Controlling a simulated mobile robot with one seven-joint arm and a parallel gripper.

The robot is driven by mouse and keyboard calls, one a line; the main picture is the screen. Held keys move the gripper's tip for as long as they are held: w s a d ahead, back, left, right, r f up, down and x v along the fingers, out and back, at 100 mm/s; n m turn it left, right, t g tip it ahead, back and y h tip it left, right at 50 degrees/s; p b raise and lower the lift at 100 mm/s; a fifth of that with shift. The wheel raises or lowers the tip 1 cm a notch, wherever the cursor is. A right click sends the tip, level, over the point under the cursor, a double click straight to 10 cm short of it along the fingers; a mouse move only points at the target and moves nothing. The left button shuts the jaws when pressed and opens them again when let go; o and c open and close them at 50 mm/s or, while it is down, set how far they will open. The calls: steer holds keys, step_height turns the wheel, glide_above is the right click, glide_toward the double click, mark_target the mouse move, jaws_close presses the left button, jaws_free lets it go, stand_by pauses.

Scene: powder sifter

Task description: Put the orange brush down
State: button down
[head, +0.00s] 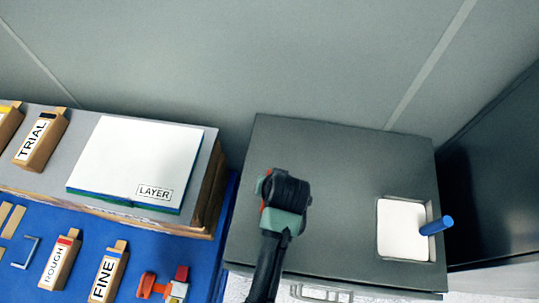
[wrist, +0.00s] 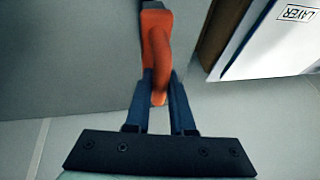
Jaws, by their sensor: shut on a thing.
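The orange brush (wrist: 157,45) is between the two dark blue fingers of my gripper (wrist: 158,85) in the wrist view. My gripper is shut on its orange handle. I cannot tell whether the brush touches a surface.
A white-topped block marked LAYER (head: 140,165) stands left of the box. The box has a square opening with white inside (head: 402,228) and a blue rod (head: 437,225). Blocks marked ROUGH (head: 60,262) and FINE (head: 108,270) and red-orange pieces (head: 160,287) lie on the blue surface.

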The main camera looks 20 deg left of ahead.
steer(key=shift+f, duration=1.25)
steer(key=shift+f, duration=0.1)
steer(key=shift+f, duration=0.15)
steer(key=c, duration=0.8)
jaws_free()
steer(key=shift+o, duration=0.2)
